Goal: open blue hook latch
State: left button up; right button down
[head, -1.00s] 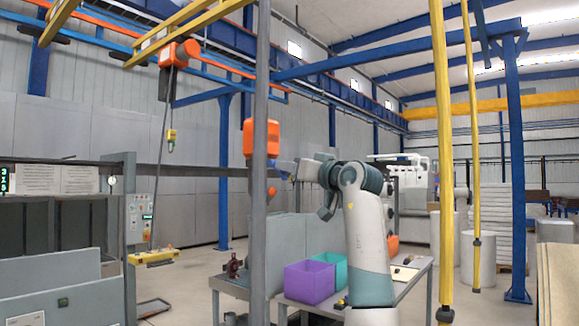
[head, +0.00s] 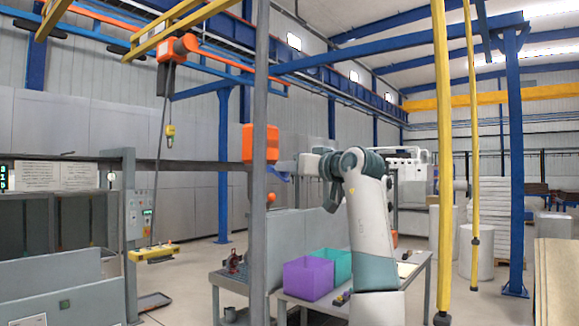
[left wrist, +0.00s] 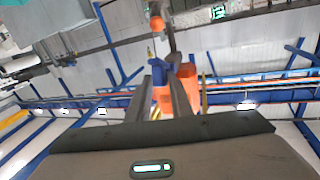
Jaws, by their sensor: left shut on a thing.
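The orange hook block (head: 260,144) hangs partly behind a grey pole in the head view. Its blue latch (head: 281,177) sticks out low on its right side. My left gripper (head: 287,168) reaches the block from the right, its fingers small and partly hidden. The exact contact is hard to see. My right gripper is not in view.
The grey pole (head: 259,220) stands in front of the block. A yellow post (head: 442,160) rises to the right of my arm. A purple bin (head: 308,280) and a teal bin (head: 338,264) stand on the grey table below. An orange hoist (head: 178,45) hangs at upper left.

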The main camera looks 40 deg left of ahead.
pick_arm(q)
jog(key=shift+r, duration=0.3)
dwell(0.4)
jog(key=shift+a+r+h+p, duration=0.1)
jog(key=shift+r+h+p, duration=0.6)
jog(key=shift+p, duration=1.1)
jog(key=shift+a+r+n+h+p, duration=0.25)
jog(key=shift+r+h+p, duration=0.25)
jog(key=shift+p, duration=0.35)
jog(key=shift+a+r+n+g+h, duration=0.35)
jog(key=shift+r+h, duration=0.25)
jog(key=shift+h, duration=0.2)
